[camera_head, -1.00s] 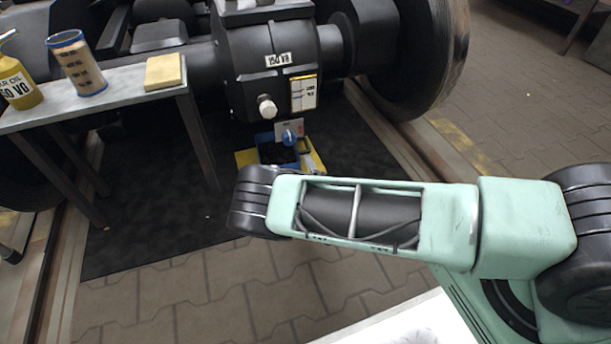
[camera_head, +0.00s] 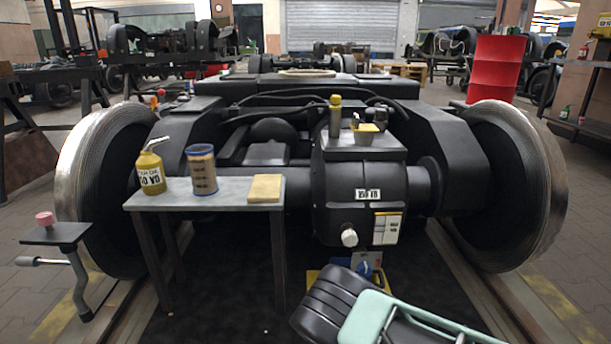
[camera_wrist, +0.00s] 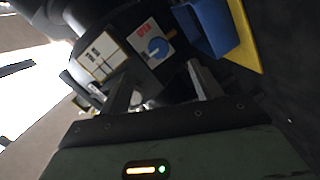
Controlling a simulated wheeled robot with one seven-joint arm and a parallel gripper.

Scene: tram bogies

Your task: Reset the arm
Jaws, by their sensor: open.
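My arm (camera_head: 400,318), pale green with a black joint, shows at the bottom of the head view, in front of the black gearbox marked 150 V0 (camera_head: 330,185). My gripper (camera_wrist: 165,88) shows in the wrist view only. Its two fingers stand apart with nothing held between them. Beyond the fingers are the dark housing, a white and yellow label (camera_wrist: 100,55) and a panel with a blue knob (camera_wrist: 157,46). In the head view the gripper is out of sight.
A grey table (camera_head: 222,192) holds a yellow oil can (camera_head: 150,172), a tin (camera_head: 202,170) and a yellow block (camera_head: 265,188). A blue bin (camera_wrist: 212,28) on a yellow base is near the fingers. Large wheels (camera_head: 100,190) flank the bogie.

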